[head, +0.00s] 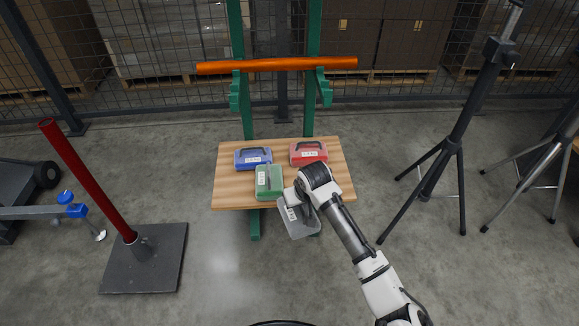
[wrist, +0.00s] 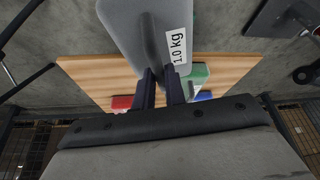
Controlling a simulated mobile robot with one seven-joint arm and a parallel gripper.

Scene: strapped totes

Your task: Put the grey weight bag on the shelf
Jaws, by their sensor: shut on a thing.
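The grey weight bag (head: 299,224) hangs in my gripper (head: 304,207) at the front edge of the wooden shelf (head: 235,189). In the wrist view the grey bag (wrist: 125,28) shows a "1.0 kg" label, and my gripper (wrist: 160,84) is shut on its dark handle. The bag is tilted and seems to be off the shelf's near edge; its exact height is hard to tell. In the wrist view the shelf (wrist: 90,75) lies beyond the bag. My wrist hides part of the shelf's right front.
On the shelf are a blue bag (head: 253,158), a red bag (head: 308,152) and a green bag (head: 269,182). An orange bar (head: 277,65) lies across the green uprights above. A red pole on a base (head: 145,260) stands left; a black tripod (head: 449,150) stands right.

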